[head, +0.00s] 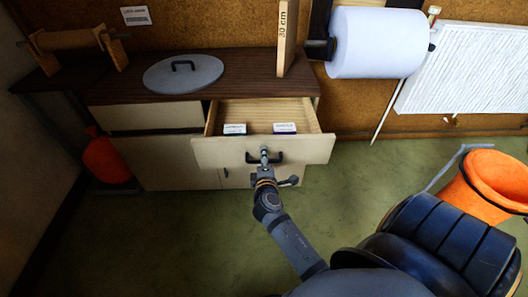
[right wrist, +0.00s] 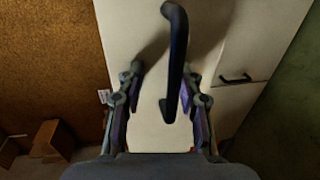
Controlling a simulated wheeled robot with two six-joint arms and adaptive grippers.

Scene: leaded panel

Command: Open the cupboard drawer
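The cupboard drawer (head: 210,153) is pulled out from the cupboard, and its wooden inside shows in the head view. Its dark bar handle (head: 276,158) is on the cream front. In the right wrist view the handle (right wrist: 176,60) runs between the two fingers, closer to the right-hand one. My right gripper (head: 264,158) is at the handle. Its fingers (right wrist: 163,108) stand apart on either side of the bar, with a clear gap on the left. My left gripper is not in view.
Two small labelled boxes (head: 235,129) (head: 285,128) lie in the drawer. A grey lid (head: 183,74) and an upright 30 cm board (head: 286,40) are on the dark cupboard top (head: 240,85). An orange bucket (head: 490,180) stands at the right.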

